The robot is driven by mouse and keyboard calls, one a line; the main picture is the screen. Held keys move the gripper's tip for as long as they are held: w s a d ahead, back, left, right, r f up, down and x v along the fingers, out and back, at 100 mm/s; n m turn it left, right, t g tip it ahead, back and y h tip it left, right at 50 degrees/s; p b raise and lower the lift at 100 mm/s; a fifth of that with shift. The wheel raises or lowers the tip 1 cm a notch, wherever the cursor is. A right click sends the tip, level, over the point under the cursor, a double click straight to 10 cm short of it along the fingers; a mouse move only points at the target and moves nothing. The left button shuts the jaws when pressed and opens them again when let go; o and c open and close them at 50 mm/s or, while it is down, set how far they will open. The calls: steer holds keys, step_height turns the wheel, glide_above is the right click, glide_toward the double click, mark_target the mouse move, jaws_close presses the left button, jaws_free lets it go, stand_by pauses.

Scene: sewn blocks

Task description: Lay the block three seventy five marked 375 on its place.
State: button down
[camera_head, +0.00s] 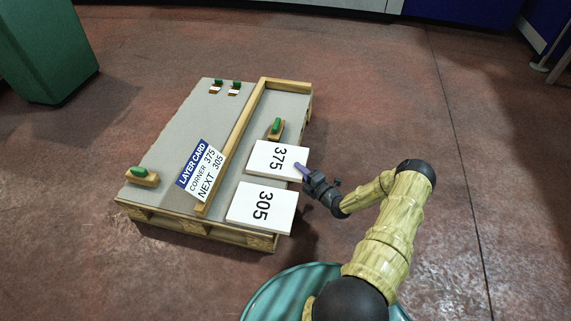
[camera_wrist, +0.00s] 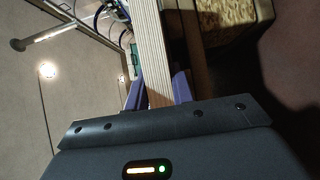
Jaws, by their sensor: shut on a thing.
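The white block marked 375 (camera_head: 272,158) is on or just above the right part of the pallet, label facing up; I cannot tell whether it touches the surface. My gripper (camera_head: 301,170) is shut on its right edge with purple fingers. In the wrist view the block (camera_wrist: 152,45) shows edge-on as a pale striped strip between the fingers (camera_wrist: 157,93). The layer card (camera_head: 199,168) reads "CORNER 375, NEXT 305". It leans by the wooden strip on the grey-topped pallet (camera_head: 190,115). The white block marked 305 (camera_head: 262,208) lies at the pallet's near right corner.
A wooden strip (camera_head: 239,132) runs along the pallet and turns along its far edge. Wooden pieces with green tops sit at the left corner (camera_head: 141,175) and behind the 375 block (camera_head: 276,128). Two small ones stand at the far left. A green bin (camera_head: 45,50) stands far left.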

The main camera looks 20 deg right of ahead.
steer(key=shift+r, duration=0.1)
step_height(320, 180, up, 10)
steer(key=p, duration=0.7)
steer(key=s+a+r+m+t+h+p, duration=0.1)
steer(key=a+r+m+h+p, duration=0.2)
steer(key=a+r+p, duration=1.2)
step_height(320, 180, up, 4)
steer(key=h, duration=0.2)
steer(key=shift+s+a+m+h, duration=0.35)
steer(key=shift+a+m+h, duration=0.05)
steer(key=shift+d, duration=0.15)
